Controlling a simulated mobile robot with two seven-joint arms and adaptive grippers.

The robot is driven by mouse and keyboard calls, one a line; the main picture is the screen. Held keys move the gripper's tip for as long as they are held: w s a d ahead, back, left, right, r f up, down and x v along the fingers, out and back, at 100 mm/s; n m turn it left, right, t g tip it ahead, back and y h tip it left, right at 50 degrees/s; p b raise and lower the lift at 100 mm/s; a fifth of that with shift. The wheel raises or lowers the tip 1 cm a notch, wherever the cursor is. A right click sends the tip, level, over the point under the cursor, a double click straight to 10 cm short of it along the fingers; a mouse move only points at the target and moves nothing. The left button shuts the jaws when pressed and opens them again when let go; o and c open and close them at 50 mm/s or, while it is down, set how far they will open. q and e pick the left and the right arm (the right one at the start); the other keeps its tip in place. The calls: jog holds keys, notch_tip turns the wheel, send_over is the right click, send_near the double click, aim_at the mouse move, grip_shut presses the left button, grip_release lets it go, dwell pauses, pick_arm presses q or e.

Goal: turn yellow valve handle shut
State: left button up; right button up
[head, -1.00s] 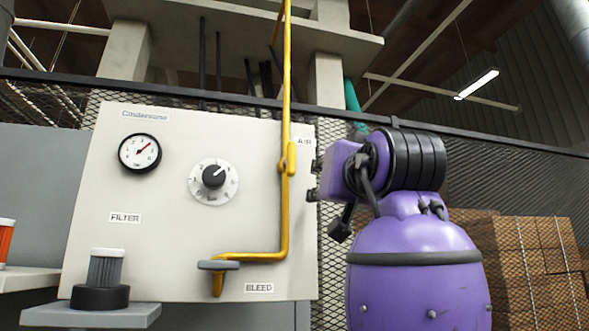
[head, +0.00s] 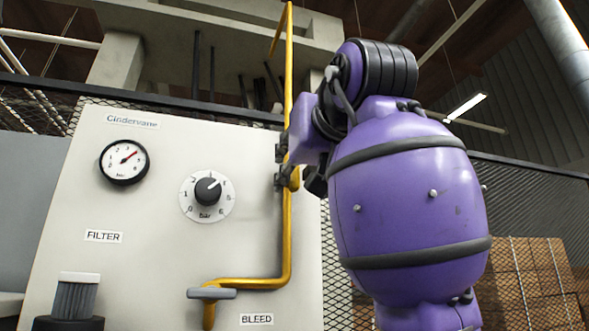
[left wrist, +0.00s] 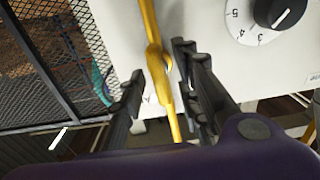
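The yellow valve handle (head: 294,179) sits on the upright yellow pipe at the right side of a pale panel. It appears lined up with the pipe and is partly hidden by my gripper in the head view. My left gripper (head: 280,164), on the purple arm, is at the handle's height. In the left wrist view the handle (left wrist: 158,72) lies between the two dark fingers of my left gripper (left wrist: 159,72). The fingers stand apart with gaps visible on both sides of it. My right gripper is in neither view.
The panel (head: 150,235) carries a gauge (head: 123,161), a dial knob (head: 208,191) and a grey lever (head: 211,293) above the BLEED label. A filter (head: 76,298) stands at lower left. Wire mesh (head: 520,210) and stacked boxes (head: 535,280) are behind my arm.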

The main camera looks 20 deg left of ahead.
pick_arm(q)
jog(key=shift+w+a, duration=0.25)
jog(key=shift+r, duration=0.1)
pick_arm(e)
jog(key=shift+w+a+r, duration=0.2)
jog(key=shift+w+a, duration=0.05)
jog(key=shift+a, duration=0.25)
pick_arm(q)
jog(key=shift+c, duration=0.3)
grip_shut()
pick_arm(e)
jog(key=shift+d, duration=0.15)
